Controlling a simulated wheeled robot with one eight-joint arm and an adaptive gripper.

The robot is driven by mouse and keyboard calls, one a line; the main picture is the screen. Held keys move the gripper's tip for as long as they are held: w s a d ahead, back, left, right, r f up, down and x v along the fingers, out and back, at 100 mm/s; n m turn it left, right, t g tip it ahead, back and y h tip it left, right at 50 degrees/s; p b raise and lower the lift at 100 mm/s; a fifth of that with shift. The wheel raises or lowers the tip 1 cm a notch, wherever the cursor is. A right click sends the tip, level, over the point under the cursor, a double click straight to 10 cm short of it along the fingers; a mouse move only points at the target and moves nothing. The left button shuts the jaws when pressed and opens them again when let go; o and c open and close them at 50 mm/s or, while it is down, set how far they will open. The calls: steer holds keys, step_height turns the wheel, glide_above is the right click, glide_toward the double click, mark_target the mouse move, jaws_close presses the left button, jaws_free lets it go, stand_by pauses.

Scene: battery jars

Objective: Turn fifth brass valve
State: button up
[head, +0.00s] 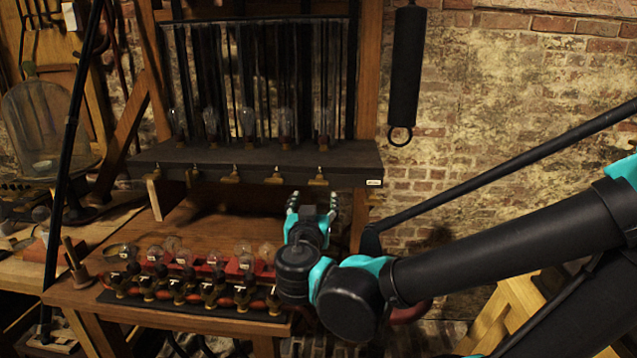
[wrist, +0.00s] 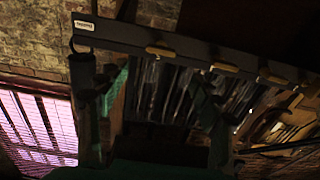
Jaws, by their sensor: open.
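A row of small brass valves runs along the front edge of a dark shelf (head: 150,158). The valve nearest the shelf's white label, at the right end in the head view, is the fifth brass valve (head: 318,177); in the wrist view it seems to be the leftmost one (wrist: 160,51). My gripper (head: 313,199) is open and empty, just below and in front of that valve, fingers pointing up and apart from it. In the wrist view its two dark teal fingers (wrist: 158,100) stand either side of the middle, below the shelf edge. The valve's handle angle is hard to judge.
Glass jars (head: 247,122) stand on the shelf behind the valves. Below, a wooden bench (head: 75,293) carries a red rack with bulbs and several more brass fittings (head: 180,290). A black cylinder (head: 404,70) hangs at the right. The space between shelf and bench is mostly free.

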mark_target(318, 183)
steer(key=w, duration=1.1)
steer(key=shift+d, duration=0.15)
steer(key=c, duration=1.2)
